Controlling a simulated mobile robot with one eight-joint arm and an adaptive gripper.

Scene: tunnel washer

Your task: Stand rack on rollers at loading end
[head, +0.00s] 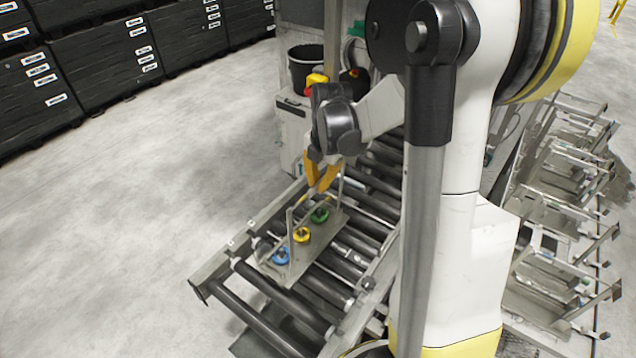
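The rack (268,268) is a grey metal tray with upright posts and a top handle bar. It carries a blue (281,256), a yellow (302,235) and a green (320,214) round piece in a row. It appears upright on the black rollers (262,297) at the near end of the conveyor.
The conveyor's left side rail (233,252) runs beside the rack. A black bucket (305,68) stands on a grey cabinet behind. More metal racks (560,240) stand at the right. Black crates (100,55) line the back left; the floor between is clear.

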